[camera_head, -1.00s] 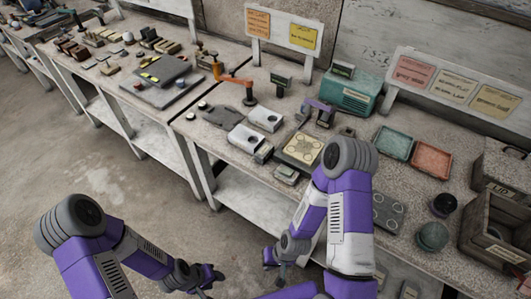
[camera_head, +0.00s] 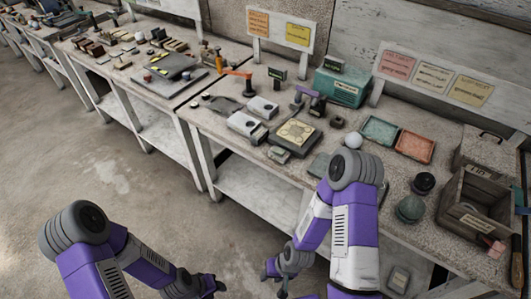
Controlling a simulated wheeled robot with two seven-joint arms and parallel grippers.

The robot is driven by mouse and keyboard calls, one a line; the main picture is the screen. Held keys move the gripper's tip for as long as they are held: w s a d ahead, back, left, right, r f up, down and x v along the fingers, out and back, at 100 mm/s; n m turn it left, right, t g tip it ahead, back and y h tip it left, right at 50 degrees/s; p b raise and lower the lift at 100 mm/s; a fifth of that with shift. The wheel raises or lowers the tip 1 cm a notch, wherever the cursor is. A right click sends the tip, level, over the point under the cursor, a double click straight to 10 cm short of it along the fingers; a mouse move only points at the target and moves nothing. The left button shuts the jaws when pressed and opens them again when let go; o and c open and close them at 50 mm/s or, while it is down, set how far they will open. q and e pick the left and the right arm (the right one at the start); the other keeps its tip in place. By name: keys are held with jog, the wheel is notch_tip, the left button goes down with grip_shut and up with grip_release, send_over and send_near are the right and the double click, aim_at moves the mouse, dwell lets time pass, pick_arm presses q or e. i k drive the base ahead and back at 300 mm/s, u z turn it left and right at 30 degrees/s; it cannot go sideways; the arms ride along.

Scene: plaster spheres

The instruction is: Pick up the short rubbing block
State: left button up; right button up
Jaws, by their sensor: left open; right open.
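I cannot tell for sure which thing is the short rubbing block. Several small tan and dark blocks (camera_head: 91,48) lie in rows on the far left bench, too small to tell apart. A small grey block (camera_head: 278,155) lies near the front edge of the nearer bench. My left gripper (camera_head: 217,287) is low at the bottom, in front of the benches, open and empty. My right gripper (camera_head: 273,273) is also low, right of it, below the bench top, open and touching no block.
The nearer bench (camera_head: 225,155) carries white boxes (camera_head: 243,125), a square plate (camera_head: 296,131), a white sphere (camera_head: 352,141), teal (camera_head: 380,131) and red (camera_head: 415,145) trays, dark and green spheres and a wooden crate (camera_head: 470,205). The floor at left (camera_head: 60,160) is clear.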

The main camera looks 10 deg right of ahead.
aim_at(260, 136)
jog(key=u, duration=0.4)
jog(key=i, duration=0.95)
jog(key=z, duration=0.75)
